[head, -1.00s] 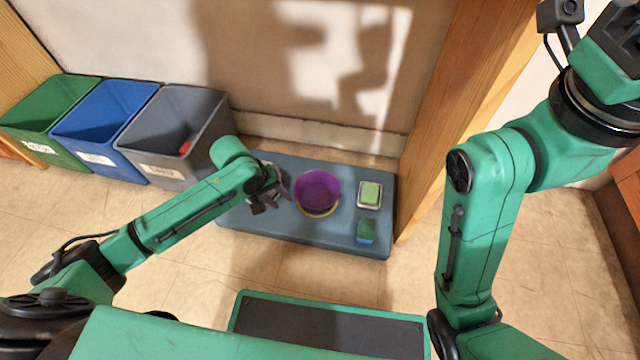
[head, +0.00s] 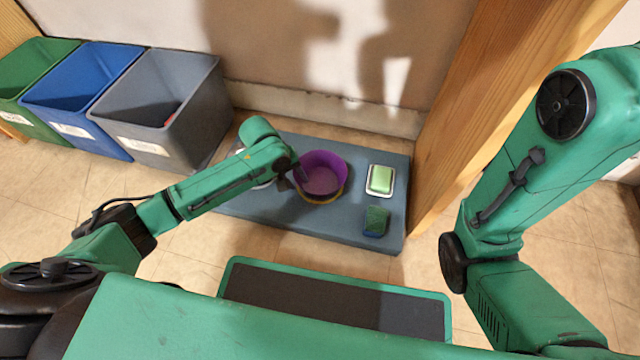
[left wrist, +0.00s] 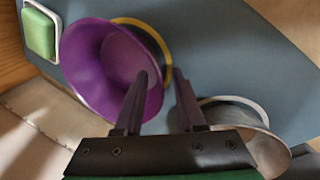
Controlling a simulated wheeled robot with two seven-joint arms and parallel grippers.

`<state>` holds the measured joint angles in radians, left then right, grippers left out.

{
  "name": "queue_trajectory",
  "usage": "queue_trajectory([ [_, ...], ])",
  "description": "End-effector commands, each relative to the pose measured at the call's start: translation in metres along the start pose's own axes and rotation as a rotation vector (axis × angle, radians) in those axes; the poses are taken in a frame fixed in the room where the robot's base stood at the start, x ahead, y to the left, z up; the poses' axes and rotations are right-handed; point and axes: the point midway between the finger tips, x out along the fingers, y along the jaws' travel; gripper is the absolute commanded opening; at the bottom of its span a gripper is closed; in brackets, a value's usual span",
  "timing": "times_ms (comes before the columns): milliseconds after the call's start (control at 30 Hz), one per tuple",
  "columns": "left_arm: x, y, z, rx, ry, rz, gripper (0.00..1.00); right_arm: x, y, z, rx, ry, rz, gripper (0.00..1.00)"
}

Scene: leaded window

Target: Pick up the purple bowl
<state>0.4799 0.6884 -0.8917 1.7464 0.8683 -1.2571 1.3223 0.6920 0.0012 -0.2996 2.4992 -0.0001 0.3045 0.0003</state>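The purple bowl (head: 325,177) sits on the blue-grey mat, over a yellow-rimmed round thing (head: 331,199) that it mostly hides. It fills the upper left of the left wrist view (left wrist: 92,62). My left gripper (head: 301,178) is at the bowl's left side in the head view. In the left wrist view its fingers (left wrist: 160,88) are apart, one over the bowl's inside and one outside its rim. They appear to straddle the wall; contact cannot be told. My right arm shows at the right, but its gripper is out of view.
A metal bowl (left wrist: 236,114) lies close beside the left gripper. A green block in a white dish (head: 381,179) and a green-blue sponge (head: 375,221) are right of the purple bowl on the mat (head: 275,216). A grey bin (head: 165,105) stands left; a wooden post (head: 470,130) rises right.

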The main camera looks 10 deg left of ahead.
Motion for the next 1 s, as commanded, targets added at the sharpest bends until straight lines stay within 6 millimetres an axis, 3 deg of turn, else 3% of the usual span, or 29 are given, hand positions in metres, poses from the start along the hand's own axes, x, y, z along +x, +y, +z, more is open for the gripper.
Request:
queue_trajectory([
  [33, 0.0173, -0.0020, -0.0001, 0.000, 0.000, 0.001, 0.39, -0.0140, -0.0031, -0.0057, 0.000, 0.002, 0.000, 0.50],
  [67, 0.0196, -0.0014, -0.0001, 0.000, 0.000, 0.001, 0.39, -0.0151, -0.0035, -0.0064, 0.000, 0.003, -0.001, 0.50],
  [267, 0.0164, 0.0004, -0.0001, 0.000, 0.001, 0.001, 0.39, -0.0107, -0.0029, -0.0054, 0.000, 0.004, -0.002, 0.50],
  [400, 0.0163, 0.0002, -0.0001, 0.001, 0.001, 0.001, 0.00, -0.0104, -0.0030, -0.0058, 0.000, 0.005, -0.002, 0.50],
  [1000, 0.0167, -0.0006, 0.0003, 0.001, 0.000, -0.001, 0.00, -0.0107, -0.0030, -0.0057, 0.000, 0.005, -0.002, 0.50],
])
